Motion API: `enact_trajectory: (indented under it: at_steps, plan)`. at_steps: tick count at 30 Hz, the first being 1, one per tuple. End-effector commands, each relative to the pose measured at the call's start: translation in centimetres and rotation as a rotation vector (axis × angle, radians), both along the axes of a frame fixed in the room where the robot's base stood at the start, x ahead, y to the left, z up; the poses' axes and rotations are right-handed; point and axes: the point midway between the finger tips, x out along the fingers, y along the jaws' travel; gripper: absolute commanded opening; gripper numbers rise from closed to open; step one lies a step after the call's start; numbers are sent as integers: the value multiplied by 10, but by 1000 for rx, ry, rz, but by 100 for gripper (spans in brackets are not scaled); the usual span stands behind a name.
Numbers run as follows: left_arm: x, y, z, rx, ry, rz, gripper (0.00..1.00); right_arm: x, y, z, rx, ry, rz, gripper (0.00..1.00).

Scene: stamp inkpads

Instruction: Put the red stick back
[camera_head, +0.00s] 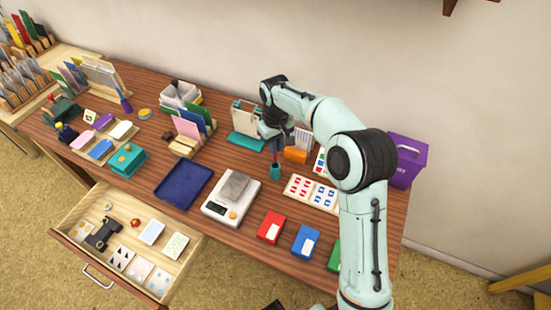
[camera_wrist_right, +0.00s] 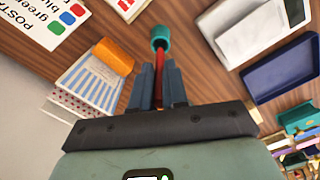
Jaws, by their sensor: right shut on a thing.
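My right gripper (camera_head: 272,136) is over the back middle of the table, pointing down. It is shut on the red stick (camera_head: 274,151), which stands roughly upright between its fingers. In the right wrist view, the red stick (camera_wrist_right: 159,83) runs out between the two blue-grey fingers (camera_wrist_right: 159,82). A small teal cup-like piece (camera_head: 275,172) is at the stick's lower end, near the tabletop; it also shows in the right wrist view (camera_wrist_right: 160,38). I cannot tell how deep the stick sits in it. My left gripper is not in view.
A teal rack (camera_head: 245,141) and an orange block (camera_head: 295,155) stand close by the gripper. A grey scale (camera_head: 233,200), a blue tray (camera_head: 183,186) and a red inkpad (camera_head: 271,227) lie in front. A purple bin (camera_head: 407,158) stands at right. A drawer (camera_head: 75,232) is open below.

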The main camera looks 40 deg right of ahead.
Motion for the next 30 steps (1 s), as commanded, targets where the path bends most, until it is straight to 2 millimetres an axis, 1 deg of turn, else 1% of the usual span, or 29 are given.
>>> enact_trajectory:
  at_steps: [4,9,12,15,22,26,27,28,29,30]
  plan:
    - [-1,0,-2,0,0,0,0,-1,0,-14,0,3,0,0]
    - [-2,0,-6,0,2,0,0,-1,0,-45,0,4,1,0]
    - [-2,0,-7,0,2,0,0,0,0,-57,0,2,0,0]
    - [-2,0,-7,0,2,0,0,0,0,-60,0,-1,-1,0]
    - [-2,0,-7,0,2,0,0,0,0,-60,0,-1,0,0]
    - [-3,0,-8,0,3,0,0,0,0,-64,0,0,0,0]
    - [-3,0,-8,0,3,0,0,0,0,-63,0,0,0,27]
    - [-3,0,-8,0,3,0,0,0,0,-63,0,0,0,36]
    - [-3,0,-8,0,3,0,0,0,0,-63,0,0,0,39]
    - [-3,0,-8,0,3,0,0,0,0,-63,0,0,0,39]
